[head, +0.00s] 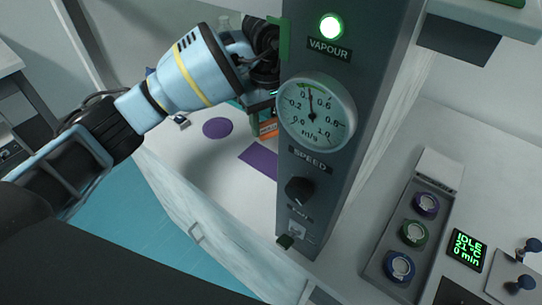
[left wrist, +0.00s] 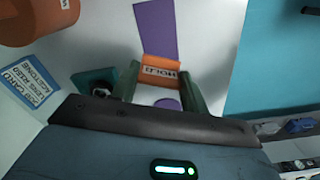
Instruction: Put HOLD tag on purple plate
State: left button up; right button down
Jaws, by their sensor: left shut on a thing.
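My left gripper (head: 262,122) reaches in behind the grey instrument column. It is shut on the orange HOLD tag (head: 267,129), which the column partly hides. In the left wrist view the HOLD tag (left wrist: 160,70) sits between the fingertips of my left gripper (left wrist: 161,78), its lettering upside down. A flat purple rectangular plate (head: 259,159) lies on the white surface, partly behind the column. It shows just beyond the tag in the left wrist view (left wrist: 156,28). A purple round disc (head: 217,128) lies to its left. My right gripper is out of view.
The grey column (head: 301,215) with a round gauge (head: 316,112) and a knob stands close to my left gripper. Right of it are a panel of coloured rings (head: 413,232) and an IDLE display (head: 466,250). An orange cylinder (left wrist: 35,20) shows in the left wrist view.

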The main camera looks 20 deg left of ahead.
aim_at(268, 132)
pick_arm(q)
notch_tip(268, 132, down, 6)
jog(key=shift+r, duration=0.25)
jog(key=shift+f, duration=2.15)
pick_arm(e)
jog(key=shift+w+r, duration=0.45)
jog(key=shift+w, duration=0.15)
pick_arm(q)
jog(key=shift+f, duration=0.1)
jog(key=o, duration=1)
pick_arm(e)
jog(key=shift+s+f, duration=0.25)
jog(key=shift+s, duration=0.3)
